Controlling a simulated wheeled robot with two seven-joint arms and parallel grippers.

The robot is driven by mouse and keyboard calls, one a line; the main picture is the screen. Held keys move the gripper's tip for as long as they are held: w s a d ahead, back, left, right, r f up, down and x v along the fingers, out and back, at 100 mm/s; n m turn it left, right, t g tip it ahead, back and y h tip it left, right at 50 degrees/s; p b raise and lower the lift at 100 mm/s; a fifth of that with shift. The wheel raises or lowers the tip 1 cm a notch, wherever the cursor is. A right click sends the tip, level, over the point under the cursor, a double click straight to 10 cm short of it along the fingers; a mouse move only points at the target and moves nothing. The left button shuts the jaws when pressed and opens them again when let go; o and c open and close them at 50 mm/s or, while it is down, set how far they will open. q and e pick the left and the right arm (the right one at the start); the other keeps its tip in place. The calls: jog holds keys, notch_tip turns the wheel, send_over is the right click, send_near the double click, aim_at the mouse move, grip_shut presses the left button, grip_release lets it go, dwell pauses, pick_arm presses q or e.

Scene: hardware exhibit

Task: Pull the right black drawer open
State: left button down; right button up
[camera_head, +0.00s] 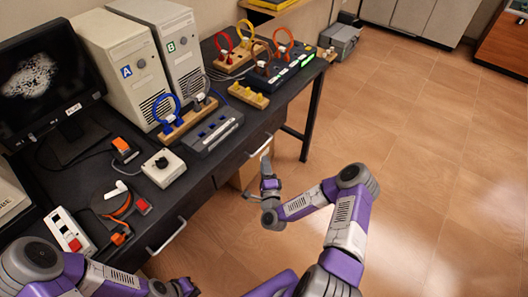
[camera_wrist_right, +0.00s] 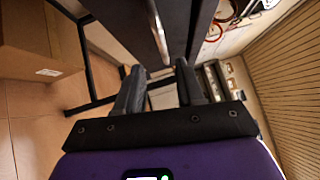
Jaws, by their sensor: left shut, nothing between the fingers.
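The right black drawer (camera_head: 232,164) is in the desk's front, with a pale bar handle (camera_head: 261,146). It looks shut. My right gripper (camera_head: 266,163) is at this handle, fingers pointing toward the desk. In the right wrist view, the fingers of my right gripper (camera_wrist_right: 159,68) are apart, and the handle (camera_wrist_right: 158,32) ends near the gap between their tips. I cannot tell whether they touch it. My left gripper (camera_head: 186,287) is shut and empty at the bottom edge, partly cut off.
The left drawer's handle (camera_head: 167,236) sticks out nearer to me. The black desk (camera_head: 215,155) carries two computer towers (camera_head: 128,62), a monitor (camera_head: 50,80) and several small devices. A cardboard box (camera_wrist_right: 38,42) is under the desk. The floor (camera_head: 430,170) at right is clear.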

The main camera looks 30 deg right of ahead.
jog(key=b+x, duration=0.2)
jog(key=x, duration=0.5)
jog(key=shift+d+r+m, duration=0.3)
jog(key=shift+d, duration=0.15)
jog(key=shift+w, duration=0.1)
jog(key=shift+c, duration=0.2)
grip_shut()
